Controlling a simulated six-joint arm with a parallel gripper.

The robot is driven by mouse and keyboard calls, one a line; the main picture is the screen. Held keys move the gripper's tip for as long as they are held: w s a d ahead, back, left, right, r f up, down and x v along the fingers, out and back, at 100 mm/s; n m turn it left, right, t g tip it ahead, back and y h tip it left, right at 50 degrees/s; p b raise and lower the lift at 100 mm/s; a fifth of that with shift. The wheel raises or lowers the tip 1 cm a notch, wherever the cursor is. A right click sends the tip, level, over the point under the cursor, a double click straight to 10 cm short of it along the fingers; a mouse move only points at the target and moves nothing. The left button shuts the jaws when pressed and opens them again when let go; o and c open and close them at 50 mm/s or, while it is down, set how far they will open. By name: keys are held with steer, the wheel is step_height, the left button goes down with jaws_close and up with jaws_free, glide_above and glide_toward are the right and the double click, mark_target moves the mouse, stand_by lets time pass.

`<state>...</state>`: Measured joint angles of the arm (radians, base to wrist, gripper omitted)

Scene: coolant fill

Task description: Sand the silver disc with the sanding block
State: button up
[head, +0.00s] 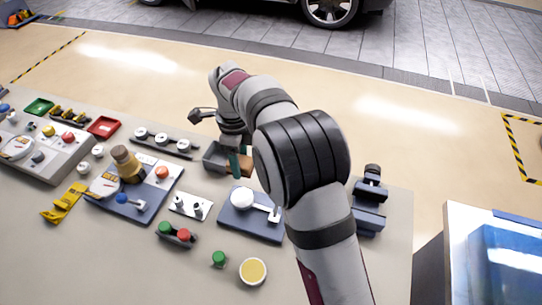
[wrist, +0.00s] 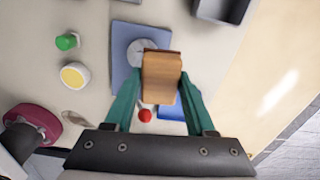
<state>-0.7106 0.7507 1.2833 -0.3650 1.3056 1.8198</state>
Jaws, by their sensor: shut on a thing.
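The silver disc (head: 242,197) lies on a blue plate (head: 238,228) on the bench. In the wrist view the disc (wrist: 138,48) shows pale grey on its plate (wrist: 122,75), partly hidden by the block. The sanding block (wrist: 162,78) is wooden brown and sits between the green fingers of my gripper (wrist: 160,104), which is shut on it. In the head view the block (head: 247,168) and my gripper (head: 238,166) are beside the grey bin, behind the disc. The block looks clear of the disc there; its height is hard to tell.
The open grey bin (head: 214,160) stands close by my gripper. A green knob (head: 218,259) and a yellow-topped round piece (head: 253,271) stand in front of the plate. A dark vise-like fixture (head: 369,205) is at the right. Panels with knobs (head: 150,190) crowd the left.

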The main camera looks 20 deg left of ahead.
mark_target(243, 189)
steer(key=shift+f, duration=3.2)
steer(key=shift+s+f, duration=0.25)
steer(key=shift+f, duration=0.55)
steer(key=shift+c, duration=0.6)
steer(key=shift+s, duration=2.95)
steer(key=shift+w+f, duration=0.1)
steer(key=shift+w, duration=3.1)
steer(key=shift+r, duration=4.1)
